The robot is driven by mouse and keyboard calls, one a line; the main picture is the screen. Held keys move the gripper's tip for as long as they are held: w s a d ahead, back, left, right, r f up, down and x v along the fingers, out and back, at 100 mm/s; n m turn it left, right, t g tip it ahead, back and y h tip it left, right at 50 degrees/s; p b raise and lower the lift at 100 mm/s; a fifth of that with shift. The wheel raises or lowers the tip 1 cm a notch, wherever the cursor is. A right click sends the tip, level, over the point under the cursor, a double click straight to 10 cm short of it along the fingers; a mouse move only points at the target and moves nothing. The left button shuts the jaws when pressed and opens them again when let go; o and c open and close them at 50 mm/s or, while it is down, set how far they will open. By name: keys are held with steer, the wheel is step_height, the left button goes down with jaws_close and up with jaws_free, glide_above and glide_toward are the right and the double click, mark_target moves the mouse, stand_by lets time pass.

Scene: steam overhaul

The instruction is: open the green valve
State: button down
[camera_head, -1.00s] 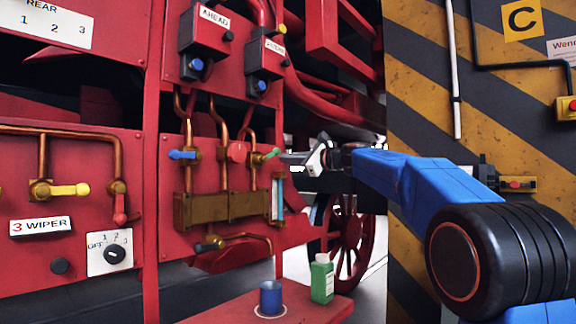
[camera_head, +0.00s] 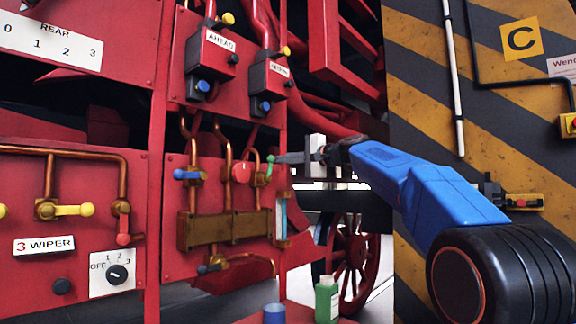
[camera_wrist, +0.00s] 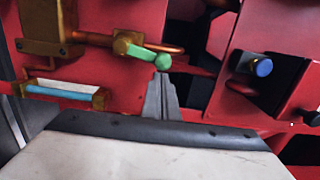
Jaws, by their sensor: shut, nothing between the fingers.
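The green valve (camera_head: 269,166) is on a copper pipe at the right of the red panel. Its lever stands nearly upright, roughly in line with the pipe. In the wrist view the green lever (camera_wrist: 140,54) runs from a brass body to a rounded knob at its right end. My gripper (camera_head: 280,159) is shut and empty, reaching in from the right beside the lever's upper end. In the wrist view the shut fingertips (camera_wrist: 161,78) lie just below the knob; whether they touch it I cannot tell.
A red valve (camera_head: 241,172) and a blue valve (camera_head: 187,174) sit left of the green one. A brass block (camera_head: 225,230) and a gauge glass (camera_head: 281,219) are below. A blue cup (camera_head: 274,314) and green bottle (camera_head: 327,299) stand lower down. A striped wall (camera_head: 420,90) is at right.

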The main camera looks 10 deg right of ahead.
steer(key=shift+s+a+r+n, duration=0.35)
steer(key=shift+s+a+n, duration=0.1)
steer(key=shift+a+n, duration=0.2)
stand_by(0.4)
steer(key=shift+r, duration=0.1)
